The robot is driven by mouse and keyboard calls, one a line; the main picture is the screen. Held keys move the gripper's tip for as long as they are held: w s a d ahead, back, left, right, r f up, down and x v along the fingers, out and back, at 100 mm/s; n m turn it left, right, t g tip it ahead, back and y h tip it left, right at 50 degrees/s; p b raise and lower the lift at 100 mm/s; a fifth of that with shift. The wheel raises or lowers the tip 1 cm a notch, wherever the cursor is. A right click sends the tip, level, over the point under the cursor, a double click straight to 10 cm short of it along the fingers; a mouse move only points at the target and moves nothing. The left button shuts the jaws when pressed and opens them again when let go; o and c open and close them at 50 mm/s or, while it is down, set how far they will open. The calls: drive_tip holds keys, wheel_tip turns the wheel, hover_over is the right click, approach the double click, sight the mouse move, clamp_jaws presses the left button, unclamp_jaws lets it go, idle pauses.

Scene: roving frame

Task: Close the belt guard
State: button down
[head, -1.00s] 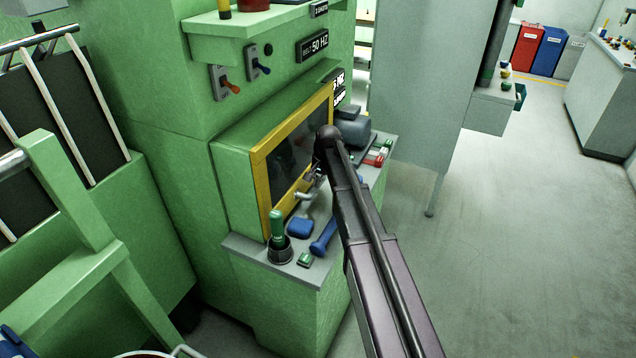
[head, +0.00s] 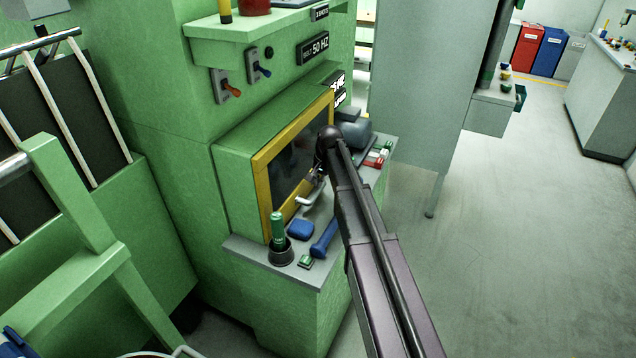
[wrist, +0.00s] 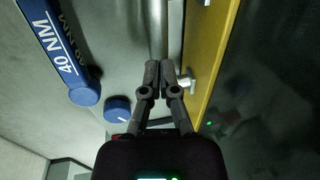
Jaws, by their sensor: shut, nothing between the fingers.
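The belt guard is a yellow-framed panel (head: 264,200) with a dark window, on the front of a green housing. In the head view its frame looks level with the housing front; I cannot tell whether a small gap is left. Its frame (wrist: 208,50) runs down the right of the wrist view. A metal bar handle (head: 310,197) stands out from the frame, and its bar also shows in the wrist view (wrist: 158,30). My gripper (wrist: 159,68) is shut and empty, its tips at or very near the handle; contact is unclear. My arm hides part of the guard's right side in the head view.
A shelf (head: 215,47) and switches (head: 228,88) are above. Open floor (head: 490,270) lies to the right.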

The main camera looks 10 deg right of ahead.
wheel_tip(320, 180, up, 11)
drive_tip(key=s+d+p, duration=0.1)
drive_tip(key=p, duration=0.9)
drive_tip(key=shift+s+d+r+p, duration=0.2)
drive_tip(key=shift+d+p, duration=0.2)
drive_tip(key=s+a+f+n+g+h, duration=0.1)
drive_tip(key=s+n, duration=0.6)
drive_tip(key=s, duration=2)
drive_tip(key=shift+s+h+b, duration=0.25)
drive_tip(key=shift+h+b, duration=0.15)
drive_tip(key=shift+b, duration=0.05)
drive_tip(key=shift+a+f, duration=0.1)
